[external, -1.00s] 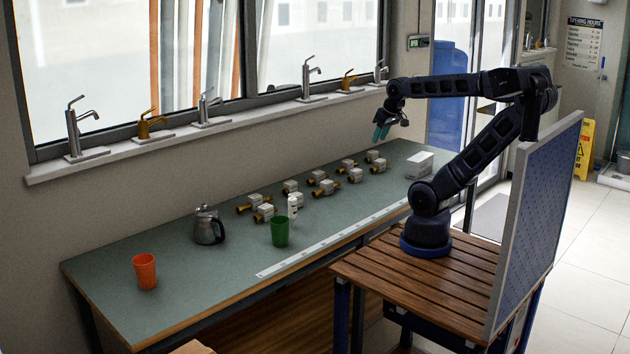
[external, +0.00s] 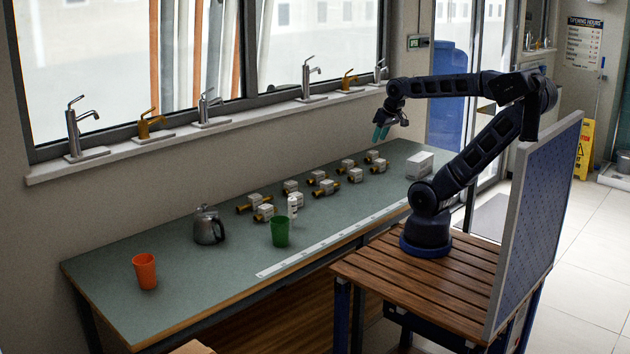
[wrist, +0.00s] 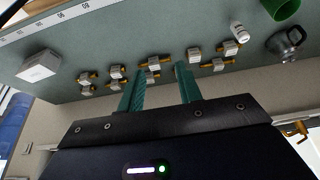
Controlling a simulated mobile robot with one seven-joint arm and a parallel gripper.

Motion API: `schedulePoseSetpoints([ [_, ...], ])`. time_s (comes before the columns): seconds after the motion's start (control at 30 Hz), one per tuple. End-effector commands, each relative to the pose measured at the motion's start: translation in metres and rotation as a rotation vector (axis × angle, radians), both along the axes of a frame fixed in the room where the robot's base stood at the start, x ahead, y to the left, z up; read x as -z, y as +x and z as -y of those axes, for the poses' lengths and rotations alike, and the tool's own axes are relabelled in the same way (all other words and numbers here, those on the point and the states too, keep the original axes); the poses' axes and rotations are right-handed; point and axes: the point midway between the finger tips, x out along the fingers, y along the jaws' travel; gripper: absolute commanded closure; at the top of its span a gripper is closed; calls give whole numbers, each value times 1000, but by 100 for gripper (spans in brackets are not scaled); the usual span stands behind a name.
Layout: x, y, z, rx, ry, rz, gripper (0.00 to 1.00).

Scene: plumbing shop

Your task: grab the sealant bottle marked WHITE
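A small white bottle (external: 292,207) stands upright on the bench, just behind the green cup; its marking is too small to read. In the wrist view the white bottle (wrist: 239,32) is at the upper right, beside the green cup. My gripper (external: 381,132) is raised above the far right part of the bench, well away from the bottle.
A green cup (external: 280,232) stands in front of the bottle, a metal pot (external: 208,226) to its left, and an orange cup (external: 145,271) further left. Several brass-and-white valves (external: 320,179) lie behind and to the right. A white box (external: 420,165) sits at the right end.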

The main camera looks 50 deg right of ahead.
Motion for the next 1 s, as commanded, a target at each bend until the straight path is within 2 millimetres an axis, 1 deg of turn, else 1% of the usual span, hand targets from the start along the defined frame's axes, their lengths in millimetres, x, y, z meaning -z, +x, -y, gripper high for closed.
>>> schedulePoseSetpoints([
  [0.47, 0, 0, 0, 0, 0, 0, 65],
  [0.6, 0, 0, 0, 0, 0, 0, 42],
  [0.87, 0, 0, 0, -2, -1, 0, 42],
  [1.0, 1, 9, -5, -45, -16, -15, 42],
])
